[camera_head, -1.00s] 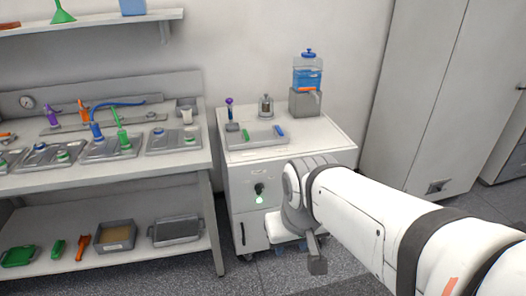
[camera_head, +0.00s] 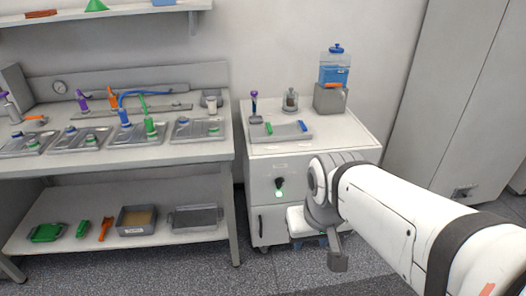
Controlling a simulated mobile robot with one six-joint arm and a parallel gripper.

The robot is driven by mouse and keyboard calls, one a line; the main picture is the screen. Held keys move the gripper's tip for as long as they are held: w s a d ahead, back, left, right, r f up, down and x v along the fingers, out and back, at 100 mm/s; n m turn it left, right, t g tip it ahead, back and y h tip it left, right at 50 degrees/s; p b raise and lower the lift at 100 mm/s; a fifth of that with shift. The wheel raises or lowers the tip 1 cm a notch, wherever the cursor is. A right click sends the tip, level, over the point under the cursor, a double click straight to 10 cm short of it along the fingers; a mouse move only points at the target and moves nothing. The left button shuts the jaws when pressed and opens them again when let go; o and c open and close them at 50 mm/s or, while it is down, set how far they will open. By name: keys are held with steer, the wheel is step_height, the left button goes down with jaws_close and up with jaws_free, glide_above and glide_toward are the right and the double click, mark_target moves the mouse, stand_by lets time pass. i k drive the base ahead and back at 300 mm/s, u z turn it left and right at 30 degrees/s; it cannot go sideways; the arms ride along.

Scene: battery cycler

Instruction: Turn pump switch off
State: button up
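The pump switch (camera_head: 279,184) is a small dark knob on the front of the white cabinet (camera_head: 262,222). Part of my gripper (camera_head: 337,260) shows as a grey piece hanging low in front of the cabinet. The fingertips cannot be made out clearly, so I cannot tell whether it is open or shut.
The cabinet top holds a tray (camera_head: 306,137), a small jar (camera_head: 290,101) and a blue-filled dispenser (camera_head: 335,70). A bench (camera_head: 130,158) with several trays and tools stands on the left. A tall grey locker (camera_head: 440,90) is at the right. Some floor is free before the cabinet.

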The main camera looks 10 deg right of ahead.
mark_target(279, 182)
steer(key=u, duration=0.4)
steer(key=k, duration=0.55)
steer(key=u, duration=0.85)
steer(key=k, duration=0.85)
steer(key=u, duration=0.65)
steer(key=i, duration=1.25)
steer(key=z, duration=0.85)
steer(key=i, duration=1.25)
steer(key=z, duration=0.75)
steer(key=i, duration=0.25)
steer(key=z, duration=0.3)
steer(key=k, duration=0.75)
steer(key=z, duration=0.2)
steer(key=i, duration=0.65)
